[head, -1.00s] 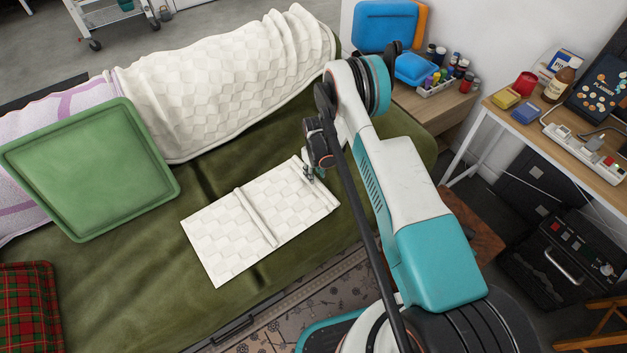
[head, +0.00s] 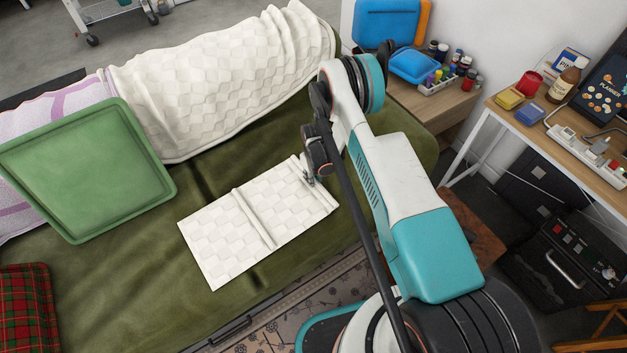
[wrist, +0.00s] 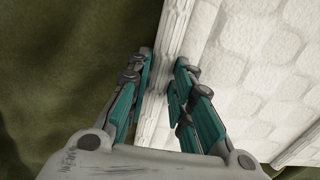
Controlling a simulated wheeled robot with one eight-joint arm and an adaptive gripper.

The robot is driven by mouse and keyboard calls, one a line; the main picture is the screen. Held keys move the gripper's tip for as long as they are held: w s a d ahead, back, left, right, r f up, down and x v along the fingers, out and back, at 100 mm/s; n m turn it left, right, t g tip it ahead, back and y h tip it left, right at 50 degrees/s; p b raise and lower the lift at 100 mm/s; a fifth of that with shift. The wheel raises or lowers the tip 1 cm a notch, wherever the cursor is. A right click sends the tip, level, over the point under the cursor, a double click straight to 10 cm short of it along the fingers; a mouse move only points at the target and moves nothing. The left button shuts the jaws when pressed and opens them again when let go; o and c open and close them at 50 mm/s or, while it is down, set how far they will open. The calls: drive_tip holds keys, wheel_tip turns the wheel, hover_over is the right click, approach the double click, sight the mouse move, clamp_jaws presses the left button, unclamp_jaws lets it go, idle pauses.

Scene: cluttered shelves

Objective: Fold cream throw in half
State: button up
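A cream throw with a checked weave (head: 217,240) lies flat on the green seat in the head view. One raised fold crosses its middle and another ridge runs near its right end. My gripper (head: 309,181) is low at that right end, near the far corner. In the wrist view the throw (wrist: 262,65) fills the right side. My gripper (wrist: 158,88) has its teal fingers apart there, with the throw's ridged edge running between them. Whether the pads touch the cloth is hard to tell.
A larger cream cover (head: 225,85) drapes over the sofa back. A wooden side table (head: 440,110) and a desk (head: 530,120) stand at the right. Bare green seat (head: 120,290) surrounds the throw.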

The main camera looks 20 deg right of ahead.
drive_tip(key=r+p, duration=0.1)
drive_tip(key=r, duration=0.2)
drive_tip(key=a+r+p, duration=0.1)
drive_tip(key=r, duration=0.2)
drive_tip(key=r+p, duration=0.1)
drive_tip(key=r, duration=0.3)
drive_tip(key=shift+s+a+r, duration=0.1)
drive_tip(key=shift+s+a, duration=0.25)
drive_tip(key=shift+a, duration=0.05)
drive_tip(key=shift+c, duration=0.2)
drive_tip(key=s+a+r+p, duration=0.2)
drive_tip(key=a+r, duration=0.3)
drive_tip(key=r, duration=0.3)
drive_tip(key=shift+r+p, duration=0.3)
drive_tip(key=shift+p, duration=0.15)
drive_tip(key=shift+a, duration=0.15)
